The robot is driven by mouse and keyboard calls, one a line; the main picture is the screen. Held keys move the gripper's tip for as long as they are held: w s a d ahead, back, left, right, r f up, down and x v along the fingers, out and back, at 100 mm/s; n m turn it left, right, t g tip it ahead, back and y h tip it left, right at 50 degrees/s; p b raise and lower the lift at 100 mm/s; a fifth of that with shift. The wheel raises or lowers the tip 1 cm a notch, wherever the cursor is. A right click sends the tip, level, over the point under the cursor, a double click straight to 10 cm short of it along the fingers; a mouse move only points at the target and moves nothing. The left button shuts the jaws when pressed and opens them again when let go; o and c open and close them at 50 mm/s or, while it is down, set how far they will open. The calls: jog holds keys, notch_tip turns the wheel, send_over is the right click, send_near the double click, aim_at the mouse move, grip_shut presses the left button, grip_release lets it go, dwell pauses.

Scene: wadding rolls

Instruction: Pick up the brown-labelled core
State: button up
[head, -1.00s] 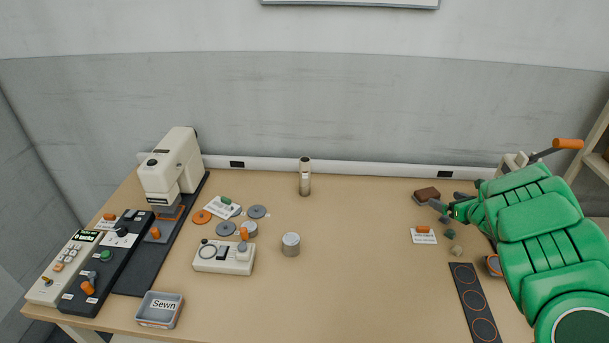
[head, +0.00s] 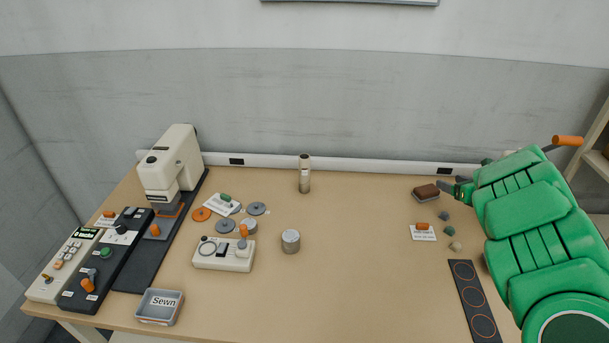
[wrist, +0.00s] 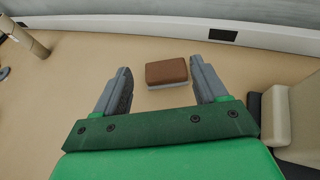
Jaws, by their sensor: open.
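A slim upright cylinder (head: 304,175), cream with brownish parts, stands near the back middle of the table. It looks like the brown-labelled core, though its label is too small to read. It also shows at the top left edge of the wrist view (wrist: 32,42), partly cut off. My gripper (wrist: 161,68) is open and empty, well to the right of the cylinder. In the head view its fingers show small and partly hidden by my arm. A brown block on a pale base (wrist: 167,72) lies ahead, between the fingers as seen from the wrist, not gripped.
A grey cylinder (head: 290,241) and a cream control box (head: 224,254) stand mid-table. A cream machine (head: 170,165) and a "Sewn" tray (head: 160,307) are left. A dark strip with rings (head: 474,302) and small lumps (head: 450,231) are right.

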notch_tip(320, 180, up, 4)
jog(key=m+g+y, duration=0.1)
jog(key=m+y, duration=0.6)
jog(key=m, duration=1.3)
send_over(308, 166)
jog(key=s+d, duration=0.1)
jog(key=d, duration=1.5)
jog(key=s+a+f+m+y, duration=0.1)
jog(key=a+m+y, duration=0.1)
jog(key=a+m, duration=0.95)
jog(key=shift+n+g, duration=0.4)
jog(key=shift+n, duration=0.35)
jog(key=shift+s+a+f, duration=0.1)
jog(key=shift+a+f, duration=0.1)
jog(key=shift+f, duration=0.55)
jog(key=shift+w+a+f, duration=0.1)
jog(key=shift+a+f, duration=0.1)
jog(key=shift+f, duration=0.5)
jog(key=shift+s+a+f, duration=0.1)
jog(key=shift+a+f, duration=0.1)
jog(key=shift+f, duration=0.55)
jog(key=shift+x, duration=0.95)
jog(key=shift+f+x, duration=0.15)
jog(key=shift+x, duration=1.3)
jog(key=shift+f+x, duration=0.2)
jog(key=shift+x, duration=1.25)
